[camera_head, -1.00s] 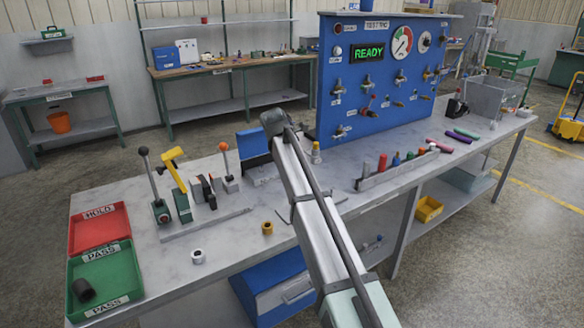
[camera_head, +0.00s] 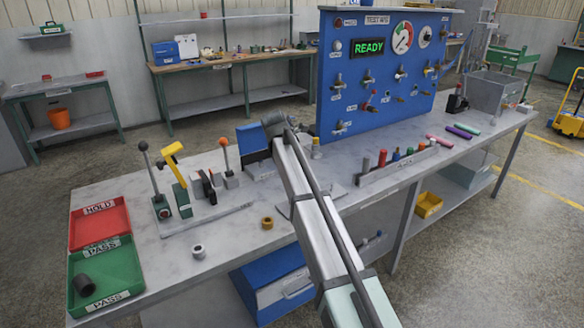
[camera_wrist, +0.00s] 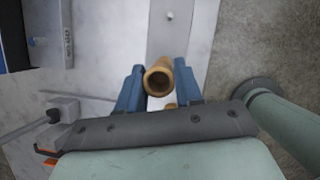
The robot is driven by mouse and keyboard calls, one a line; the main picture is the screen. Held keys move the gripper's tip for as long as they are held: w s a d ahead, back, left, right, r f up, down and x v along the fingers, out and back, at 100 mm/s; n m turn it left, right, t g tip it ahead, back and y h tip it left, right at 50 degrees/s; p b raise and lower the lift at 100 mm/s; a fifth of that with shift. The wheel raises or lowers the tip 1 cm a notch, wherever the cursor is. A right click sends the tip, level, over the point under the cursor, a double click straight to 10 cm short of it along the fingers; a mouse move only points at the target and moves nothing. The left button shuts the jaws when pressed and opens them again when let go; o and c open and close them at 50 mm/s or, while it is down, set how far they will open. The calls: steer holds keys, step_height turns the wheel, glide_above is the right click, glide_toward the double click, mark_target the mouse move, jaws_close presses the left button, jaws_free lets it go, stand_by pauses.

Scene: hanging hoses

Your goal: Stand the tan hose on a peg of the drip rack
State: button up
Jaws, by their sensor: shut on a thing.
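The tan hose (camera_wrist: 158,78) shows in the wrist view as a short tube with its open end towards the camera. My gripper (camera_wrist: 159,84) is shut on it, with a blue finger on each side. In the head view my gripper and the hose are hidden behind my own arm. A grey rail with several coloured upright pieces (camera_head: 396,167), perhaps the drip rack, stands along the bench's front edge, right of my arm. I cannot make out a bare peg on it.
The blue test panel (camera_head: 375,75) stands behind my arm. Levers (camera_head: 160,205) and the red (camera_head: 98,232) and green (camera_head: 120,268) trays are at left. A white ring (camera_head: 198,251) and an ochre ring (camera_head: 267,223) lie nearer. Pink, purple and teal hoses (camera_head: 460,131) lie at right.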

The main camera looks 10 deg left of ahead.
steer(key=shift+f, duration=0.95)
steer(key=o, duration=1.1)
steer(key=shift+o, duration=0.2)
steer(key=v, duration=1.3)
steer(key=shift+s+r, duration=0.2)
steer(key=shift+r, duration=0.15)
